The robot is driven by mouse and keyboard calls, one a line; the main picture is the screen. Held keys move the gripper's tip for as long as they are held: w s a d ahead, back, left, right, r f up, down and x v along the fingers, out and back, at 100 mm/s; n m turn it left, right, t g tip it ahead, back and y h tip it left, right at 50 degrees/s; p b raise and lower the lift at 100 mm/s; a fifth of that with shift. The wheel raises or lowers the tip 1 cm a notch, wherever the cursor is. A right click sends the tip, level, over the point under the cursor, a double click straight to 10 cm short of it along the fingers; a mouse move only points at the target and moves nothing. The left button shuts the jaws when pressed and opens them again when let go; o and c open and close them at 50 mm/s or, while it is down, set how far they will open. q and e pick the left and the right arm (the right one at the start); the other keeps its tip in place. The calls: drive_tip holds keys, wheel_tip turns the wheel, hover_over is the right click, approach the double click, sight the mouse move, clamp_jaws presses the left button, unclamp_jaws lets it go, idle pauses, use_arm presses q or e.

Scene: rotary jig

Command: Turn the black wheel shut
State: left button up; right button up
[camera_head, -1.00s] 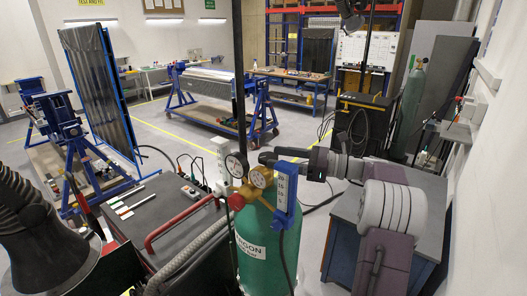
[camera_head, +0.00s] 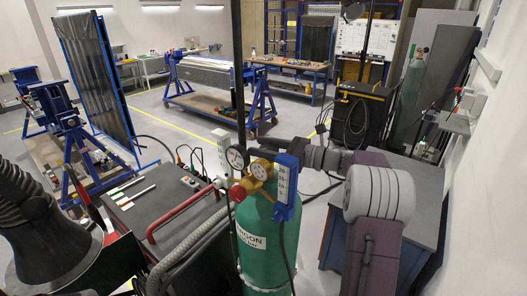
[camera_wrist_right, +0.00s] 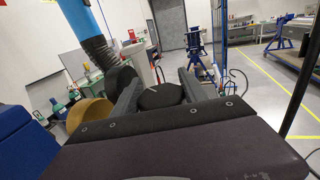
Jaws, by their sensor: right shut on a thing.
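The black wheel (camera_wrist_right: 160,97) is a dark round knob between the two grey fingers of my right gripper (camera_wrist_right: 158,88) in the right wrist view. The fingers are shut on its sides. In the head view my right gripper (camera_head: 266,153) reaches in from the right to the top of the green argon cylinder (camera_head: 262,235), behind the gauges. The wheel is mostly hidden there, and I cannot tell how far it is turned. My left gripper is not in view.
Two round gauges (camera_head: 237,158) and a blue flowmeter (camera_head: 286,187) sit close in front of my right gripper. A red handle bar (camera_head: 180,213) is left of the cylinder. A dark ribbed hood (camera_head: 45,235) stands at the lower left.

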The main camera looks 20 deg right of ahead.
drive_tip(key=shift+f+m+t+h+b, duration=0.25)
drive_tip(key=shift+m+t+h+b, duration=0.25)
drive_tip(key=shift+h, duration=0.1)
drive_tip(key=shift+w+r+m+t+h+b, duration=0.1)
drive_tip(key=shift+r+m+t+h+b, duration=0.15)
drive_tip(key=shift+m+t+h+b, duration=0.25)
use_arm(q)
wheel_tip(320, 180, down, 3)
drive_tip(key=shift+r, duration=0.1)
use_arm(e)
drive_tip(key=shift+d+r, duration=0.1)
drive_tip(key=o, duration=1.1)
drive_tip(key=shift+w+a, duration=0.3)
drive_tip(key=shift+w, duration=0.15)
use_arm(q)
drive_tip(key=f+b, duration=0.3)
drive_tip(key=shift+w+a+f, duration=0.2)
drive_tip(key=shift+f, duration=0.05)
use_arm(e)
drive_tip(key=v, duration=0.9)
